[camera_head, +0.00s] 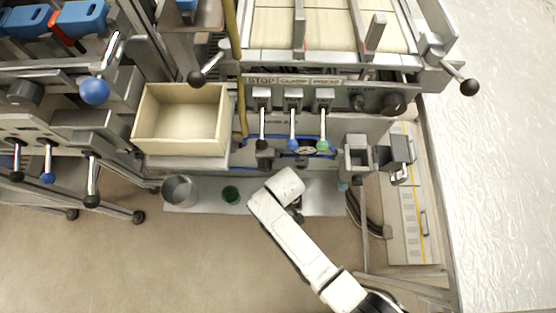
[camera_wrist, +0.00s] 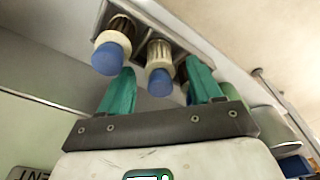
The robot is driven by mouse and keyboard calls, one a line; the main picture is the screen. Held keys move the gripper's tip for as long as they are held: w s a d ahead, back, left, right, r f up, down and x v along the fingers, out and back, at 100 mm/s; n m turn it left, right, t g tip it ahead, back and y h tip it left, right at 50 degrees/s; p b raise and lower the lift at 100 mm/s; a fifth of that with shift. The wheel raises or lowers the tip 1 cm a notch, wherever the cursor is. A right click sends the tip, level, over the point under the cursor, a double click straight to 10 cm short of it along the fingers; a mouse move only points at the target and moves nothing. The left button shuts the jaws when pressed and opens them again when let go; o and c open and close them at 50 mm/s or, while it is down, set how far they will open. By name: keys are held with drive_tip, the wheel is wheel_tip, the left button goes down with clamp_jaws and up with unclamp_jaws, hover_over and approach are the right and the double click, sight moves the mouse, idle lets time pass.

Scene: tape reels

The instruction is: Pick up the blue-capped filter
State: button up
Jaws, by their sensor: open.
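In the wrist view, a blue-capped filter (camera_wrist: 160,76) with a cream collar and dark ribbed body hangs cap-down from a metal holder (camera_wrist: 185,36). It shows between the two green fingers of my gripper (camera_wrist: 161,68), beyond them or level with their tips; I cannot tell if they touch. A second blue-capped filter (camera_wrist: 112,50) hangs to its left, outside the left finger. Part of another blue thing shows behind the right finger. My gripper is open with nothing clearly held. In the head view, my white arm covers the gripper's fingers, and I cannot make out the filters.
In the head view, a cream open box (camera_head: 182,118) stands at left. Machine levers (camera_head: 292,125) stick out above my arm. Floor is open at lower left.

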drive_tip(key=shift+c, duration=0.2)
drive_tip(key=c, duration=1.1)
drive_tip(key=shift+r, duration=0.1)
